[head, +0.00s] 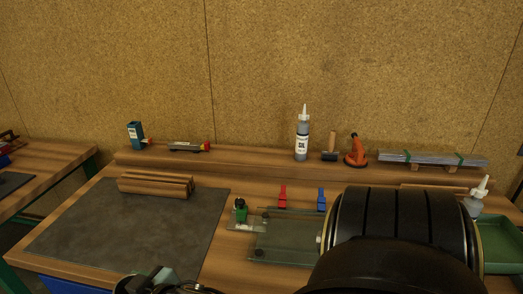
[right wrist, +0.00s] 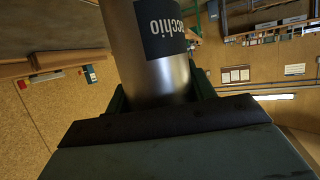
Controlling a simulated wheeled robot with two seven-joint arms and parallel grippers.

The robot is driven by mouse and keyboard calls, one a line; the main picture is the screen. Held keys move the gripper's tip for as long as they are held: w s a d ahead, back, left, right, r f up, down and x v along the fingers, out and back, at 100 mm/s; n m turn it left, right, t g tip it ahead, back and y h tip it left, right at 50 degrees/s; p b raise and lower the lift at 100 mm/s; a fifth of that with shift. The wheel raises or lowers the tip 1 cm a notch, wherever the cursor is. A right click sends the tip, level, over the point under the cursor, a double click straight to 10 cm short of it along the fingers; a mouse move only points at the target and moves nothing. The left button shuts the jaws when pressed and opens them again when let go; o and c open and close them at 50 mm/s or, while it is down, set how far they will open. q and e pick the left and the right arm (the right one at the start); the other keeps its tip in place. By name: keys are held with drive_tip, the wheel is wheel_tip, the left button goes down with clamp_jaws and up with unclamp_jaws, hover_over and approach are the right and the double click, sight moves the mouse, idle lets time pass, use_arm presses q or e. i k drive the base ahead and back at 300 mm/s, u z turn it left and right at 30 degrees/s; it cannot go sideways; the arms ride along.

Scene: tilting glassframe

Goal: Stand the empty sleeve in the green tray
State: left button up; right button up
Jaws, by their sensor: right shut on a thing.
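In the right wrist view my right gripper (right wrist: 160,88) is shut on a grey metallic cylinder (right wrist: 155,68) with a dark label, which looks like the sleeve. Its far end is cut off by the picture edge, so I cannot tell whether it is empty. The green tray (head: 503,238) is at the right of the bench in the head view, partly hidden by my large dark arm link. That link also hides my right gripper there. Part of my left gripper (head: 160,282) shows at the bottom edge; its fingers are not clear.
A nozzle bottle (head: 474,203) stands by the tray. A glass plate (head: 275,241) with red and blue clamps lies left of my arm. An oil bottle (head: 302,147), a hammer and an orange tool stand at the back. The grey mat (head: 110,235) is mostly clear, with wooden strips (head: 155,186).

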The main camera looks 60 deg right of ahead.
sight(496, 246)
drive_tip(key=k, duration=1.5)
drive_tip(key=z, duration=2.7)
drive_tip(key=i, duration=0.1)
drive_tip(key=u, duration=0.25)
